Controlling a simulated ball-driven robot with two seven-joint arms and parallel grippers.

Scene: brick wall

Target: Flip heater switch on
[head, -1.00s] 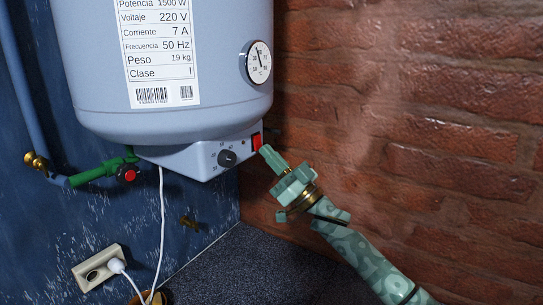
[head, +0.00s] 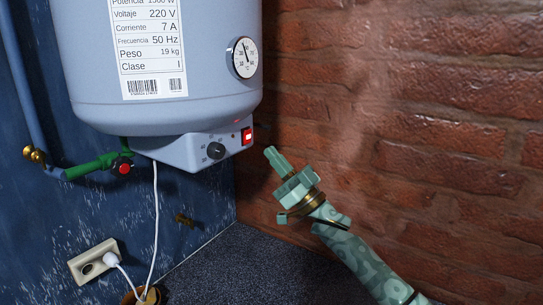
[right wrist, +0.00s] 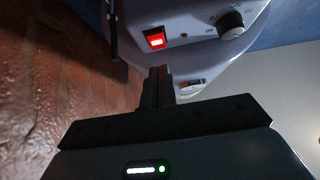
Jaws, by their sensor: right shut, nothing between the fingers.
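The heater (head: 170,115) is a pale blue-grey tank with a control box (head: 190,152) at its lower front. The red heater switch (head: 247,137) sits at the box's right end and shows a bright lit patch. In the right wrist view the switch (right wrist: 155,39) also glows red with a white bar. My right gripper (head: 271,153) is shut and empty, a little right of and below the switch, apart from it. It also shows in the right wrist view (right wrist: 157,75). My left gripper is not in view.
A dark knob (head: 215,150) is left of the switch. A dial gauge (head: 244,58) is above it. A green pipe with a red valve (head: 122,165) and a plugged wall socket (head: 92,262) are at left. The brick wall (head: 430,120) stands close at right.

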